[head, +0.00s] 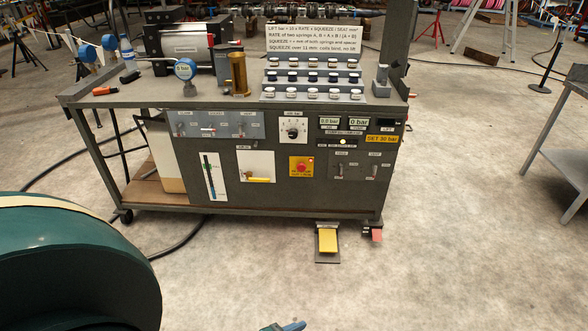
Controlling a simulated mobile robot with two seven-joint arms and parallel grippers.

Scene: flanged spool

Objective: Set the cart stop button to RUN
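The cart (270,118) stands ahead of me, its front panel facing me. The stop button (301,166) is a red round knob on an orange-yellow plate, low in the middle of the panel. Its markings are too small to read, so I cannot tell whether it is at RUN or STOP. Nothing covers the button.
Beside the button are a yellow-handled valve (257,179), a rotary dial (293,132) and small displays (329,121). A yellow pedal (328,240) and a red pedal (373,236) lie at floor level. A large dark green rounded shape (75,265) fills the lower left. The floor before the cart's right half is mostly clear.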

